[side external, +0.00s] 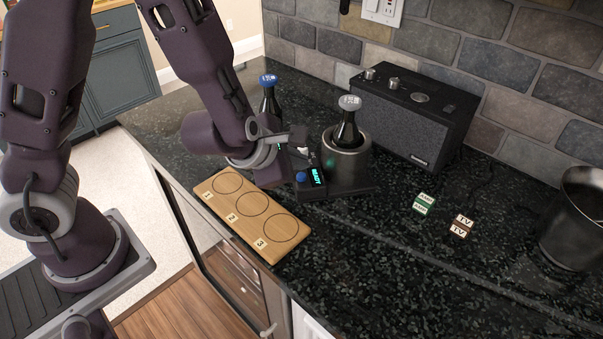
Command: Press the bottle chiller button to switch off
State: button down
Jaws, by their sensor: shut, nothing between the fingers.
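The bottle chiller is a dark base (350,185) with a metal cup (346,166) on the counter. A dark bottle (346,130) with a grey cap stands in the cup. On the front left of the base are a blue button (301,177) and a small display (317,177) that reads READY in cyan. A small green light shows on the cup. My gripper (302,152) is shut and empty, just left of the cup and close behind the blue button. My wrist partly hides the fingers, and contact with the button cannot be made out.
A blue-capped bottle (268,98) stands behind my wrist. A wooden board (265,232) with three numbered circles lies in front. A black speaker (412,115) stands by the brick wall. Green (423,203) and brown (461,225) labelled blocks and a metal bucket (575,220) are right. The front-right counter is clear.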

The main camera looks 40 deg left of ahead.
aim_at(298, 182)
jog(key=shift+f, duration=0.15)
jog(key=shift+f, duration=0.25)
jog(key=shift+f, duration=0.4)
dwell(0.8)
jog(key=shift+r, duration=0.85)
jog(key=shift+r, duration=0.1)
jog(key=shift+r, duration=2.4)
